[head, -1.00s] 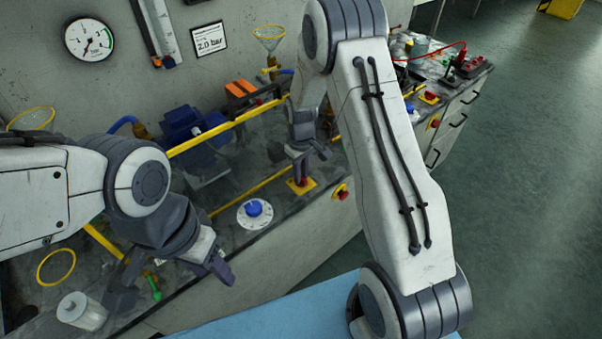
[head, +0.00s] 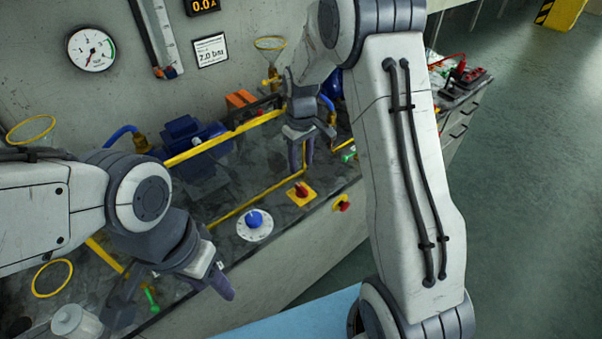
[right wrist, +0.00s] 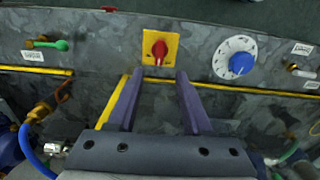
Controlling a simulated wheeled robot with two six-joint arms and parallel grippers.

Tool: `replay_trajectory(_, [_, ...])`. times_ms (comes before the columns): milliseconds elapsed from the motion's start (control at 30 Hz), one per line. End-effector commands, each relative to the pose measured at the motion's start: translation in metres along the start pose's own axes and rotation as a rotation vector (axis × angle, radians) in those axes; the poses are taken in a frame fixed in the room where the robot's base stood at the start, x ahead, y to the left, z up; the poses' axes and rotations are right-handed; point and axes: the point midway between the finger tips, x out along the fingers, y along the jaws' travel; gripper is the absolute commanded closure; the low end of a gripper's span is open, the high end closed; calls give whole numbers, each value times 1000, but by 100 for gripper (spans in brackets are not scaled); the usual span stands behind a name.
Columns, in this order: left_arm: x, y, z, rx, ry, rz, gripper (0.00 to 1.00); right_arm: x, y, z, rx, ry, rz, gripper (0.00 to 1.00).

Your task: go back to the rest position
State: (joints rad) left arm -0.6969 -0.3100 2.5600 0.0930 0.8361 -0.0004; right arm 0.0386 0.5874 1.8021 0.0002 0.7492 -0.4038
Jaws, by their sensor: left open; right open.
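My right gripper (head: 301,165) hangs with its purple fingers pointing down, above and behind the red rotary switch (head: 300,190) on its yellow plate. In the right wrist view the open, empty jaws (right wrist: 160,76) have the red switch (right wrist: 160,50) just beyond their tips, with nothing between the fingers. My left gripper (head: 172,299) is at the lower left over the bench's front edge, open; I see nothing held in it. Its arm hides part of the bench.
A blue knob on a white dial (head: 254,222) sits left of the switch. A red button (head: 342,203) is on the bench front. A blue pump (head: 190,137), yellow rails (head: 240,131) and a funnel (head: 270,44) stand behind. The floor at right (head: 540,200) is clear.

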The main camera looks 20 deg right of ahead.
Motion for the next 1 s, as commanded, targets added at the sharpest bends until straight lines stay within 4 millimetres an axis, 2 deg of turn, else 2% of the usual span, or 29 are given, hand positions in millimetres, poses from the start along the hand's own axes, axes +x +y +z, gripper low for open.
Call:
replay_trajectory(167, [1,0,0,0,0,0,50,-11,0,0,0,1,0,50])
replay_trajectory(667, [1,0,0,0,0,0,50,-14,-4,0,-4,1,0,50])
replay_trajectory(767, [1,0,0,0,0,0,50,-26,-26,3,-24,8,-2,50])
replay_trajectory(867, [1,0,0,0,0,0,50,-49,-73,17,-61,18,-8,50])
replay_trajectory(967, [1,0,0,0,0,0,50,-75,-132,47,-112,29,-19,50])
replay_trajectory(1000, [1,0,0,0,0,0,50,-83,-153,64,-132,33,-25,50])
